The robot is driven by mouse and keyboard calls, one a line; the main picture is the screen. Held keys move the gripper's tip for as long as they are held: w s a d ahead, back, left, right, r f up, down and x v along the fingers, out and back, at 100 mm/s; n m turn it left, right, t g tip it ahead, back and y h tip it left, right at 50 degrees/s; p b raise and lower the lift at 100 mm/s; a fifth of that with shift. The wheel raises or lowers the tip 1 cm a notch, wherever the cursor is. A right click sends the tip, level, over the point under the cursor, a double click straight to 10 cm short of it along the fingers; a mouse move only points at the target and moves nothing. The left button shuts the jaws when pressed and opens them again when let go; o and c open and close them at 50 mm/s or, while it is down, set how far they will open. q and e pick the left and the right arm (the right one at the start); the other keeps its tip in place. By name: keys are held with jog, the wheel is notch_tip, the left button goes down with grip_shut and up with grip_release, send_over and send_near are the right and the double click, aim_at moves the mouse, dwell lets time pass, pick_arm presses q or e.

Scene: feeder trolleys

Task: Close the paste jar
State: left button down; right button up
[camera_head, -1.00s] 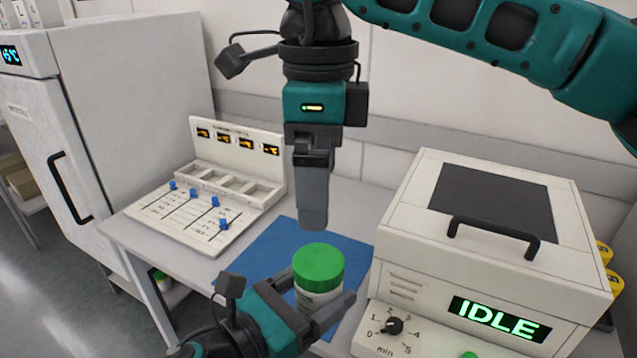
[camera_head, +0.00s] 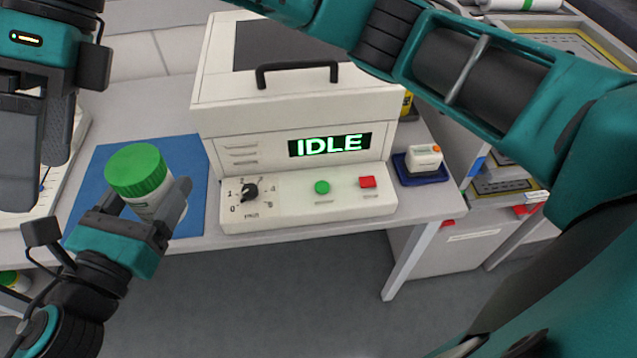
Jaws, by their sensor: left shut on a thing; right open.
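The paste jar (camera_head: 157,203) is a white jar with a green cap (camera_head: 136,170) on its top. It stands upright, slightly tilted in the picture, over the front of the blue mat (camera_head: 185,155). I cannot tell whether the cap is fully tight. My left gripper (camera_head: 148,199) comes in from the lower left and is shut on the jar's body, a finger on each side. My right gripper (camera_head: 38,182) hangs at the left edge, pointing down, left of the cap and apart from it. It is open and empty, partly cut off by the frame.
A white oven (camera_head: 290,105) reading IDLE stands right of the jar, with a control panel (camera_head: 300,205) in front. A small white device (camera_head: 423,158) sits in a blue tray (camera_head: 421,176) at the table's right end. Trolleys (camera_head: 505,185) stand beyond. My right arm crosses the upper right.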

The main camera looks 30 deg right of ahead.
jog(key=w+d+f+m+t+y, duration=0.25)
jog(key=d+m+t+y, duration=0.4)
jog(key=d+m, duration=0.35)
jog(key=w+d+f+m+t+y, duration=0.25)
jog(key=d+m+t+y, duration=0.4)
jog(key=m, duration=0.55)
jog(key=s+d+f+m+t+h, duration=0.1)
jog(key=d+f+m+t+h, duration=0.15)
jog(key=f+m+h, duration=0.4)
jog(key=s+d+f+m+t+h, duration=0.1)
jog(key=d+f+m+t, duration=0.2)
jog(key=f, duration=0.6)
jog(key=s+d+f+m+t+h, duration=0.1)
jog(key=d+f+m+t+h, duration=0.15)
jog(key=f+m, duration=0.4)
jog(key=s+d+f+m+g+h, duration=0.25)
jog(key=s+f+m+h, duration=0.2)
jog(key=f, duration=0.35)
jog(key=s+d+f+m+g+h, duration=0.2)
jog(key=s+f+m+g+h, duration=0.15)
jog(key=s+f, duration=0.4)
jog(key=w+a+r+m, duration=0.1)
jog(key=w+r+m, duration=0.3)
jog(key=w, duration=0.1)
jog(key=shift+w+a+t, duration=0.25)
jog(key=shift+a+t, duration=0.15)
